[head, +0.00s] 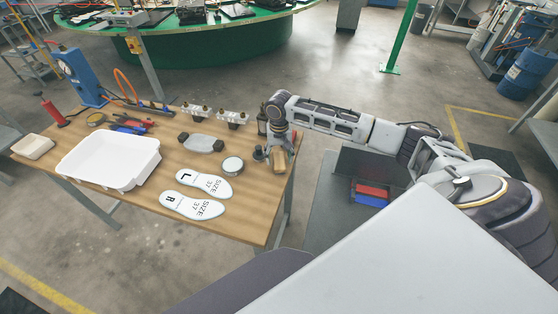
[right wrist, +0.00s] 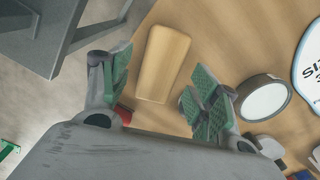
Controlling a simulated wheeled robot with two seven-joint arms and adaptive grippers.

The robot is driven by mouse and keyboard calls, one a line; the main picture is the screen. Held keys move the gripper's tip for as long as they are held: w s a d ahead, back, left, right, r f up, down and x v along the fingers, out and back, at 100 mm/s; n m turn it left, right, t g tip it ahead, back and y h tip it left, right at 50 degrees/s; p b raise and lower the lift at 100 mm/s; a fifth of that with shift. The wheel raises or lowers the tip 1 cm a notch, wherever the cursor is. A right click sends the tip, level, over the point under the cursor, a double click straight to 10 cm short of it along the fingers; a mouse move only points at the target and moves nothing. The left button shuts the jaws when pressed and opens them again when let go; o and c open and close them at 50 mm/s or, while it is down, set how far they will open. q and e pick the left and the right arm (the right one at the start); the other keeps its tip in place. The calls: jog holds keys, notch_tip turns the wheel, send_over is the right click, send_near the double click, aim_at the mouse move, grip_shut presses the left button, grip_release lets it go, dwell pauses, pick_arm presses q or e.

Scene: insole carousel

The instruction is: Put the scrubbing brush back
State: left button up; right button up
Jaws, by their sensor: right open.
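The scrubbing brush, seen as a plain tan wooden block (head: 280,165), lies near the right edge of the wooden table. In the right wrist view the block (right wrist: 163,62) shows its smooth wooden face; any bristles are hidden. My right gripper (head: 271,153) is over this edge of the table, close to the block. In the right wrist view its green-padded fingers (right wrist: 160,88) are spread wide, with the block between and just beyond them. They do not visibly grip it. My left gripper is out of view.
A tape roll (head: 232,165) lies left of the block. Size 37 insoles (head: 204,184), a white tray (head: 72,165) and a grey-ended clear part (head: 200,143) are further left. Small fittings (head: 230,117) stand behind. Red and blue bins (head: 371,194) sit right of the table.

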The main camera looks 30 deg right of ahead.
aim_at(279, 160)
notch_tip(279, 160, up, 9)
jog(key=shift+f, duration=0.15)
